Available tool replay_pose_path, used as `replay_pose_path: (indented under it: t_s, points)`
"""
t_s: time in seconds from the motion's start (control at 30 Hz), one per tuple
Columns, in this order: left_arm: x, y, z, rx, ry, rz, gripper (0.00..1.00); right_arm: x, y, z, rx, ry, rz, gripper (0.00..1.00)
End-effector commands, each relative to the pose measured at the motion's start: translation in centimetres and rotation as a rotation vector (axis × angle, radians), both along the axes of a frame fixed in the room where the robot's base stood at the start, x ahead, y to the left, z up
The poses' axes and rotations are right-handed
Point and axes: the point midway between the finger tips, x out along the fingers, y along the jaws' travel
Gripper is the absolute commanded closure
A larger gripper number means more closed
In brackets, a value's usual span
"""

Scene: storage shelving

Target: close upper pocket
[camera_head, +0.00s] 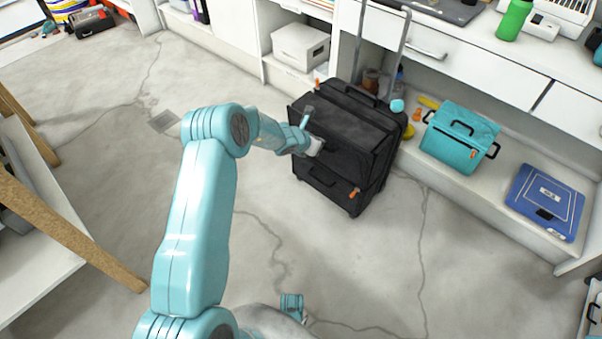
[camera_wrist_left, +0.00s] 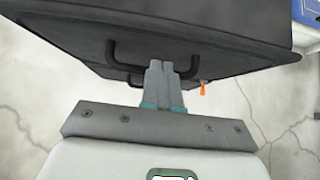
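The black case (camera_head: 345,120) stands upright on the floor in the head view, with its upper pocket (camera_head: 345,135) on the front and an orange-tagged lower pocket (camera_head: 328,183) below. The upper pocket's front panel juts out at the top-left. My left gripper (camera_head: 316,147) is at this panel. In the left wrist view my gripper's fingers (camera_wrist_left: 163,80) are together and overlap the middle of the black handle (camera_wrist_left: 112,55) on the panel (camera_wrist_left: 220,40). I cannot tell whether the handle is between them. An orange pull tag (camera_wrist_left: 203,88) hangs beside it. My right gripper is not in view.
A teal bag (camera_head: 458,140) and a blue case (camera_head: 545,202) lie on the low shelf right of the black case. White drawers (camera_head: 470,60) stand behind. A wooden-legged rack (camera_head: 60,225) is at the left. The cracked floor in front is clear.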

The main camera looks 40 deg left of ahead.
Motion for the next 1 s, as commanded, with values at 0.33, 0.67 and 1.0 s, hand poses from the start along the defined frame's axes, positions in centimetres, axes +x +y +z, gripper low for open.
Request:
replay_pose_path:
  t_s: [0.33, 0.67, 1.0]
  points:
    - [-0.67, 0.11, -0.39, 0.0, 0.015, 0.004, 1.0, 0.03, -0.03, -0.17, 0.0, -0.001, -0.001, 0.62]
    - [-0.7, 0.15, -0.4, 0.0, 0.015, 0.004, 1.0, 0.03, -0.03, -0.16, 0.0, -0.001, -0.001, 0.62]
    - [-0.93, 0.44, -0.15, -0.001, 0.014, 0.004, 1.0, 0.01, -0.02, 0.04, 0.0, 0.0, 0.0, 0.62]
